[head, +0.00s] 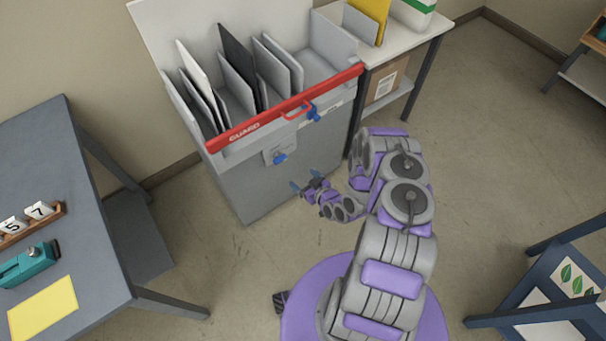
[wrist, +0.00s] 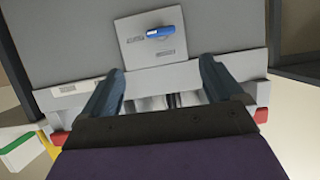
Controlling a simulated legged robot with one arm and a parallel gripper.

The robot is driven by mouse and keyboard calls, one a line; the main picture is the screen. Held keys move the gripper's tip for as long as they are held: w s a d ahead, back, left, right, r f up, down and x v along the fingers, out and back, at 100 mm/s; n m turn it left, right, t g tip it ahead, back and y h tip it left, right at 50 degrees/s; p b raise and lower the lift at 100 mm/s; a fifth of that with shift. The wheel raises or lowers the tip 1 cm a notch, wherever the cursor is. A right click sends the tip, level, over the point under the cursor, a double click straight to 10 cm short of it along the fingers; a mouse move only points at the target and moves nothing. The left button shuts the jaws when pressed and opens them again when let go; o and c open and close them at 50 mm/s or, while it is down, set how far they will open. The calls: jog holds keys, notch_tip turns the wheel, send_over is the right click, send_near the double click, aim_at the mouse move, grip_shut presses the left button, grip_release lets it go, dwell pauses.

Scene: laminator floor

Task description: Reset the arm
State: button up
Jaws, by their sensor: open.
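My gripper (head: 308,187) is open and empty. In the head view it hangs in front of the grey cabinet (head: 255,197), low and to the right of a small plate with a blue knob (head: 280,158). The arm bends down and back toward the left. In the wrist view my gripper (wrist: 160,75) shows two separated fingers with nothing between them. They point toward the cabinet front, with the plate's blue knob (wrist: 160,32) beyond them. I cannot tell the exact gap to the cabinet.
Panels (head: 238,62) stand in the cabinet. A grey table (head: 65,190) is left, a white-topped bench (head: 400,40) behind right, a dark rack (head: 535,285) lower right.

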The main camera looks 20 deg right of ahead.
jog(key=w+d+r+n+g+h, duration=0.1)
jog(key=w+d+r+g+h, duration=0.1)
jog(key=d+r, duration=0.35)
jog(key=w+d+r+g+h, duration=0.2)
jog(key=d+r+g, duration=0.15)
jog(key=r, duration=0.25)
jog(key=s+d+r+m+g+h, duration=0.1)
jog(key=s+r, duration=0.2)
jog(key=r, duration=0.5)
jog(key=s+d+r+m+g+h, duration=0.1)
jog(key=s+r+g+h, duration=0.15)
jog(key=r, duration=0.65)
jog(key=s+a+r+m+g+y, duration=0.1)
jog(key=s+a+r, duration=0.3)
jog(key=s+r, duration=0.35)
jog(key=s+a+r+m+g, duration=0.1)
jog(key=s+a+r, duration=0.3)
jog(key=s+r, duration=0.3)
jog(key=s+a+r+g+y, duration=0.1)
jog(key=s+a+r, duration=0.2)
jog(key=s, duration=0.7)
jog(key=s+a+r+g+y, duration=0.1)
jog(key=s+a, duration=0.4)
jog(key=s, duration=0.6)
notch_tip(320, 180, up, 2)
jog(key=shift+a+r+g, duration=0.2)
jog(key=shift+r+g, duration=0.05)
jog(key=shift+g, duration=0.55)
